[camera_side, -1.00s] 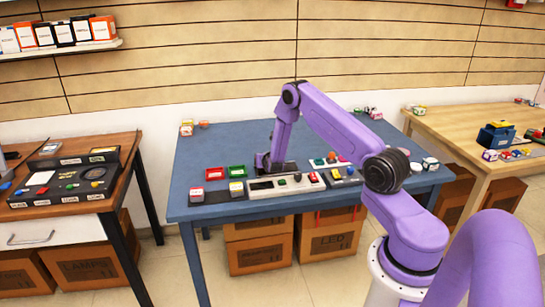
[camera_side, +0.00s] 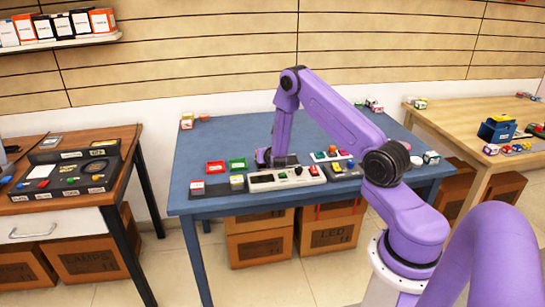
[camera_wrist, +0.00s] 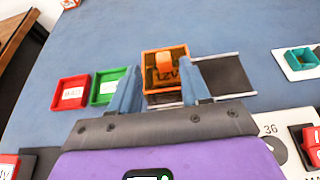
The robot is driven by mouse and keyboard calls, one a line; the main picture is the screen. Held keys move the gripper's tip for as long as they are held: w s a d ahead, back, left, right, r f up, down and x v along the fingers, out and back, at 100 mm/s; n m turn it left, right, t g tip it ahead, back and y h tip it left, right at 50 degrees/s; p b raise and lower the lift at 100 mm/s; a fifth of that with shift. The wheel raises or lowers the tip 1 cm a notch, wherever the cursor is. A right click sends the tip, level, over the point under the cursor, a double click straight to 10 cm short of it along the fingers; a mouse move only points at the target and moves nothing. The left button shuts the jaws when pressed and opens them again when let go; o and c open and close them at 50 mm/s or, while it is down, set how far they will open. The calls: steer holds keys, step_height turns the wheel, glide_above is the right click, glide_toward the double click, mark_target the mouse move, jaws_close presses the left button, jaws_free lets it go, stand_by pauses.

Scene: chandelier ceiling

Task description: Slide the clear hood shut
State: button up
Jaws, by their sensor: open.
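In the wrist view an orange see-through hood (camera_wrist: 151,86) with an orange knob on top sits between my gripper's two blue fingers. Letters show through it. It stands at the left end of a dark plate (camera_wrist: 225,75) with pale rails, and the plate lies bare to its right. My gripper (camera_wrist: 160,80) is open, with one finger on each side of the hood; I cannot tell whether they touch it. In the side view my gripper (camera_side: 276,159) is low over the blue table, and the hood is hidden or too small to make out.
Red (camera_wrist: 70,93) and green (camera_wrist: 110,86) trays stand close left of the hood. A teal item on a white base (camera_wrist: 302,60) is at the right. A pale panel with buttons (camera_side: 287,178) lies in front of my gripper. The table (camera_side: 215,140) behind is mostly clear.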

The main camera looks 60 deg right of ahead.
steer(key=v, duration=1.3)
steer(key=shift+a+r, duration=0.15)
steer(key=shift+a, duration=0.05)
steer(key=shift+s, duration=0.1)
steer(key=shift+r, duration=2.5)
jaws_close()
